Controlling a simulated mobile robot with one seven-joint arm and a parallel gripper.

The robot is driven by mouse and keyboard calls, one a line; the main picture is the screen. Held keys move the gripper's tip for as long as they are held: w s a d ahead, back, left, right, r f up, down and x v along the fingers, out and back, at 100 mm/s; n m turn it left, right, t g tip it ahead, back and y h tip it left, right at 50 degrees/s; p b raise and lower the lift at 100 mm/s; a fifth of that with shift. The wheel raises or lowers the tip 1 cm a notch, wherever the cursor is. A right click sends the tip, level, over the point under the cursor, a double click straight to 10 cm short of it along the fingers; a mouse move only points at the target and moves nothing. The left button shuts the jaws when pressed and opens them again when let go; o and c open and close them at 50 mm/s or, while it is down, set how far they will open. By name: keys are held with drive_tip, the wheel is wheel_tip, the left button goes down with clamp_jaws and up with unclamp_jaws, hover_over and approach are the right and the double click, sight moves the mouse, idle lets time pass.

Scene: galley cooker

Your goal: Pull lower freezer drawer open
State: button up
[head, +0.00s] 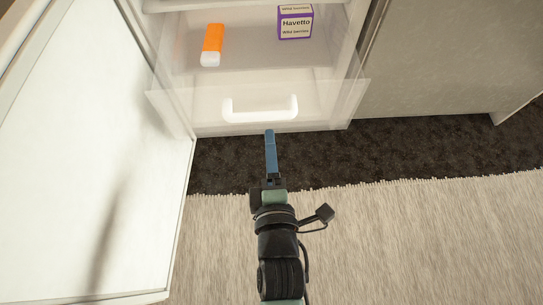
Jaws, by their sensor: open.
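The lower freezer drawer (185,93) has a clear, see-through front with a white bar handle (260,109) across it. The drawer front seems to stand forward of the cabinet, but how far it is out I cannot tell. An orange and white bottle (212,45) and a purple and white Havetto box (295,22) show inside the freezer. My gripper (270,135) points at the drawer from below the handle, with blue fingers just short of it or close beneath it. It is open and holds nothing visible. Its fingers overlap, so the gap between them is hidden.
The white freezer door (95,140) stands wide open along the left. A grey cabinet panel (450,60) is to the right. A dark mat (390,155) and a light rug (420,240) cover the floor, with free room to the right.

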drive_tip(key=shift+p+v, duration=0.35)
drive_tip(key=shift+v, duration=1.25)
